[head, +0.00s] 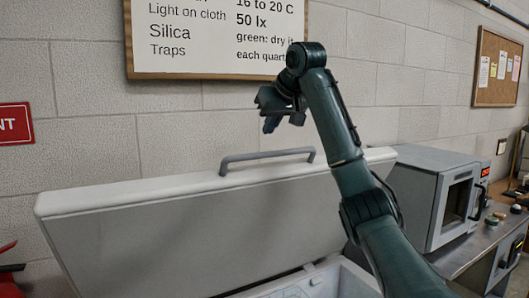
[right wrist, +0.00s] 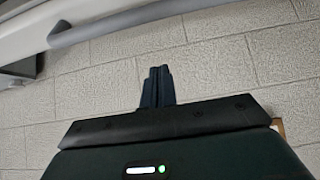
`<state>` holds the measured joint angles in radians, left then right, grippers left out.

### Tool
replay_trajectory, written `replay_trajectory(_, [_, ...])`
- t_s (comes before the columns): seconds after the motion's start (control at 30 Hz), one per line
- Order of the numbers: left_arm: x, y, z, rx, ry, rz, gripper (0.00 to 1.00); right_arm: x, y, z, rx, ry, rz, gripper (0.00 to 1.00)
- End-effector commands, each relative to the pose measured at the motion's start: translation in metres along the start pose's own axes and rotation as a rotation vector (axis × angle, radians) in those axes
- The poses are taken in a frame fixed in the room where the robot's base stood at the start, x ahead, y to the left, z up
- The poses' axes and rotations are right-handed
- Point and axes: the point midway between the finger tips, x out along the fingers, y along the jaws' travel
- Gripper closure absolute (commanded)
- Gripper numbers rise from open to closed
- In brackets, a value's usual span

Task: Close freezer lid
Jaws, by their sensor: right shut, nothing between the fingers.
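The freezer lid (head: 190,225) is a wide pale panel, raised and tilted open in front of the wall. A grey bar handle (head: 267,156) is on its top edge. Below, part of the open freezer body (head: 350,281) shows. My right gripper (head: 270,122) is shut and empty, above the lid's top edge and apart from the handle. In the right wrist view its fingers (right wrist: 156,86) are together against the wall, and a grey bar (right wrist: 110,22), probably the handle, crosses the top left. My left gripper is out of view.
A grey oven-like cabinet (head: 436,195) stands on a counter (head: 467,247) to the right, close to my right arm. A block wall (head: 90,130) with a text sign (head: 210,72) is behind the lid. A red object (head: 8,268) shows at the lower left.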

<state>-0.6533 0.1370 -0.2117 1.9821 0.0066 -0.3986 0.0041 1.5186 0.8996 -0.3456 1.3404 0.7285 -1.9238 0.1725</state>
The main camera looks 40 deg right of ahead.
Motion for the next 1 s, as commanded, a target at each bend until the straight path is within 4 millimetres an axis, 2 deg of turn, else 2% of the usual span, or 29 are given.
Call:
replay_trajectory(0.37, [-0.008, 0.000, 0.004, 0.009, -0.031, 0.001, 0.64, 0.082, 0.000, 0.000, 0.000, -0.007, 0.001, 1.00])
replay_trajectory(0.47, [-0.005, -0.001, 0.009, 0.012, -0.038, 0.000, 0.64, 0.075, 0.001, 0.015, -0.002, 0.000, 0.004, 1.00])
replay_trajectory(0.63, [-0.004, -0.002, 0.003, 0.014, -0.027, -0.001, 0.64, 0.069, 0.001, 0.030, -0.001, -0.001, 0.003, 1.00])
replay_trajectory(1.0, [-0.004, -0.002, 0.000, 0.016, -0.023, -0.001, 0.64, 0.065, 0.000, 0.038, 0.000, 0.000, 0.000, 1.00])
